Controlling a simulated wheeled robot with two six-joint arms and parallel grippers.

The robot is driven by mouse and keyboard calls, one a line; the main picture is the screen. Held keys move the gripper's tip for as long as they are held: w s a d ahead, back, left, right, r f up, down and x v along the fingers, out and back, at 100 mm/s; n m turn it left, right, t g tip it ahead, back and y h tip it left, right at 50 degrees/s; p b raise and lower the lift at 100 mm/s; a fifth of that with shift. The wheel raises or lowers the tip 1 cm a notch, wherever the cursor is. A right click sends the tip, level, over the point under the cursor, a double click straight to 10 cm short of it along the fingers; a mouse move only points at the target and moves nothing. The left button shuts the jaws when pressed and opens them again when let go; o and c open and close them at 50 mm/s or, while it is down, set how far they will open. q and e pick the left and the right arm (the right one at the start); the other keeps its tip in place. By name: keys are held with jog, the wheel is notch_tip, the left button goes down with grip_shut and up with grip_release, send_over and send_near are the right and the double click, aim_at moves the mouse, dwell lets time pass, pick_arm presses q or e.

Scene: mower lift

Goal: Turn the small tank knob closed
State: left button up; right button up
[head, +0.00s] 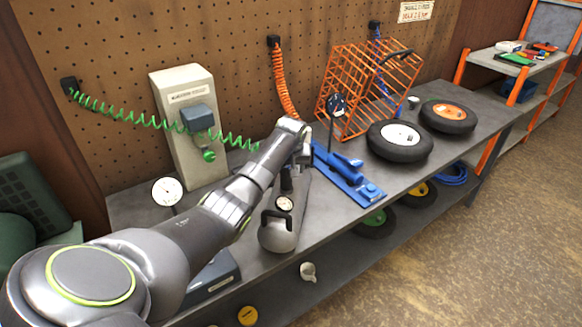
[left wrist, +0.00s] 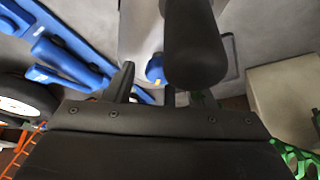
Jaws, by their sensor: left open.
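The small grey tank (head: 279,238) stands on the bench with a dark carry handle and a round gauge (head: 284,203). In the left wrist view the tank (left wrist: 139,30) is at the top centre, beside a dark, rounded part (left wrist: 194,45). A small blue knob (left wrist: 154,68) with a yellow mark shows near the fingertips. My left gripper (head: 287,182) points down over the tank, largely hidden by its own arm in the head view. In the left wrist view the gripper (left wrist: 146,84) is open, its fingers around the knob's sides; contact cannot be told. My right gripper is out of view.
A blue jack (head: 345,175) lies right of the tank. An orange cage (head: 362,88) and two wheels (head: 399,141) stand farther right. A beige compressor box (head: 178,147) with a green hose is behind my arm. A white-faced gauge (head: 167,191) is at the left.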

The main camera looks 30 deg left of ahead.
pick_arm(q)
jog(key=c, duration=1)
jog(key=shift+o, duration=0.2)
